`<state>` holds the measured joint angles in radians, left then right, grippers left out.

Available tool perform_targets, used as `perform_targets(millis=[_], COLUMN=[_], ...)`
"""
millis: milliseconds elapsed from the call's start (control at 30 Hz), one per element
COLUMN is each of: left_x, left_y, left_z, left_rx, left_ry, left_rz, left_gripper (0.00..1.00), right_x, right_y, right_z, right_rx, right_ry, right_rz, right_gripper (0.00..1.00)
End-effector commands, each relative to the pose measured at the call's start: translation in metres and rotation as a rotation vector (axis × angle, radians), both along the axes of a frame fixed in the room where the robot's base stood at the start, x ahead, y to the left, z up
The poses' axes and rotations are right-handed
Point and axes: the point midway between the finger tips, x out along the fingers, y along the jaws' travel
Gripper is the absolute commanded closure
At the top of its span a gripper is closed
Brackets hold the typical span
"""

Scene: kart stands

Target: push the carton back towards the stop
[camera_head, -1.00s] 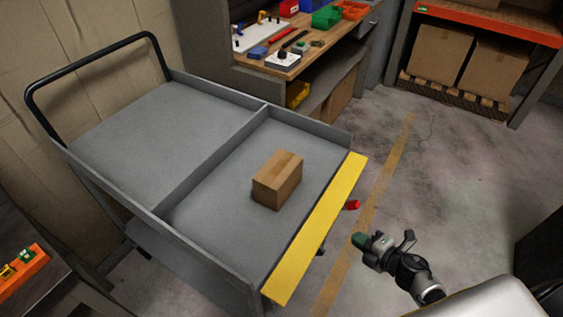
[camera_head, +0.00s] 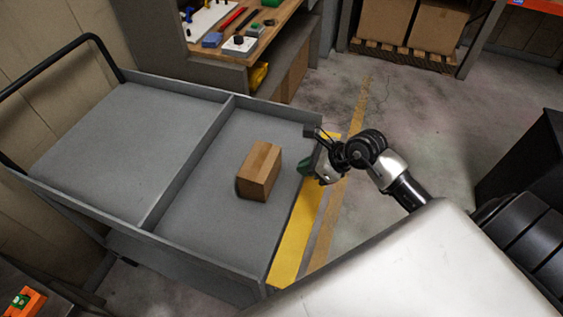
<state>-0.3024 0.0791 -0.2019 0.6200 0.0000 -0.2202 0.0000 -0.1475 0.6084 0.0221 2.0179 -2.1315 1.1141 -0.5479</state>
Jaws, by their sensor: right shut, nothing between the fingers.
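A brown carton (camera_head: 259,171) stands on the grey deck of the kart (camera_head: 215,218), in the section beside the yellow front edge (camera_head: 296,236). A raised grey divider (camera_head: 187,163) crosses the kart to the left of the carton, with bare deck between them; it may be the stop. My right gripper (camera_head: 306,167) is shut and empty. It is over the yellow edge, to the right of the carton, with a gap between them. My left gripper is out of view.
Low side walls and a black handle (camera_head: 62,62) bound the kart. A workbench (camera_head: 272,38) with tools stands behind it. Large boxes (camera_head: 383,18) sit on a pallet at the back. Open floor (camera_head: 430,130) lies to the right.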

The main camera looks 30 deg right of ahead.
Motion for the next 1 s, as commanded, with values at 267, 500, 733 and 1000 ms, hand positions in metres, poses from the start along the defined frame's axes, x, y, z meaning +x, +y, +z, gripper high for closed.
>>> perform_targets(millis=[267,500,733,1000], left_x=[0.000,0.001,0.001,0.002], left_y=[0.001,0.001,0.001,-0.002], left_z=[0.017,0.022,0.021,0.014], left_rx=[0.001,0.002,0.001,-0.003], left_ry=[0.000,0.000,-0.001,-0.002], left_rz=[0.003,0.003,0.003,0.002], left_gripper=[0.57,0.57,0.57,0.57], right_x=[0.032,0.045,0.046,0.052], right_y=[0.030,0.042,0.042,0.034], right_z=[-0.019,-0.022,-0.023,-0.026], right_rx=[0.004,0.002,0.001,-0.002], right_ry=[-0.003,0.001,0.000,-0.001], right_rz=[0.000,-0.001,-0.001,0.001], right_gripper=[1.00,1.00,1.00,1.00])
